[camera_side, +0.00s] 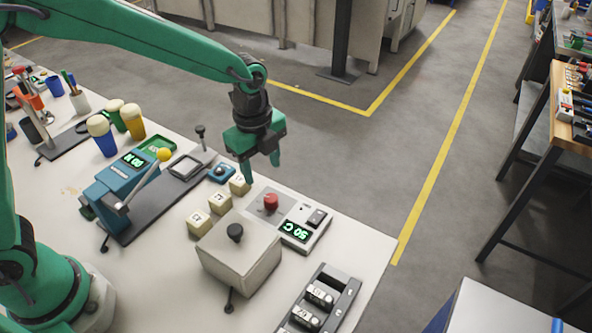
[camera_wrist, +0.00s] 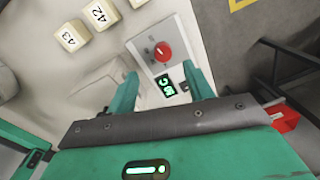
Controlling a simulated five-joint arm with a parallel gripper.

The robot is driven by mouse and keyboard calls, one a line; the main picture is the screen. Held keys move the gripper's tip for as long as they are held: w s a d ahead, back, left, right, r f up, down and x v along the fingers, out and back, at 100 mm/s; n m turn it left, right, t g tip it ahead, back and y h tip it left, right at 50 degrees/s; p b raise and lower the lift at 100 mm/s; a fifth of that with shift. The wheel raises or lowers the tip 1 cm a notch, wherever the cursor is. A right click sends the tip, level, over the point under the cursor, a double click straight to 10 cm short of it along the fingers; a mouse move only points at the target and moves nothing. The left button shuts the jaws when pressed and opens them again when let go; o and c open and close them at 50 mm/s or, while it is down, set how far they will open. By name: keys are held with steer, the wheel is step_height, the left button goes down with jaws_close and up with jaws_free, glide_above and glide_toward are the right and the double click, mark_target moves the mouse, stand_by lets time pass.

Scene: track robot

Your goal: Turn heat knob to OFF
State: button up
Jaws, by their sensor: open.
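The red heat knob (camera_side: 271,202) sits on a light grey control panel (camera_side: 316,243). It also shows in the wrist view (camera_wrist: 163,51), with a pale mark on its face that is too small to read as a setting. Beside it on the panel are a lit green display (camera_side: 297,231) ending in C and a dark switch (camera_side: 317,217). My gripper (camera_side: 262,168) is open and empty, pointing down above and behind the knob in the side view. In the wrist view my gripper (camera_wrist: 161,73) has its fingers apart, with the knob seen beyond the gap, not touched.
Several numbered cream cubes (camera_side: 220,203) lie to the left. A blue device with a yellow-tipped lever (camera_side: 164,155) stands further left. A dark rack (camera_side: 320,296) lies at the front. The table edge runs close behind the panel.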

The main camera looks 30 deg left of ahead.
mark_target(270, 197)
steer(key=shift+w+d+f+m, duration=0.2)
steer(key=shift+d+f+m, duration=0.3)
steer(key=shift+f, duration=0.15)
steer(key=shift+w+f, duration=0.1)
steer(key=shift+f, duration=3.8)
steer(key=c, duration=1)
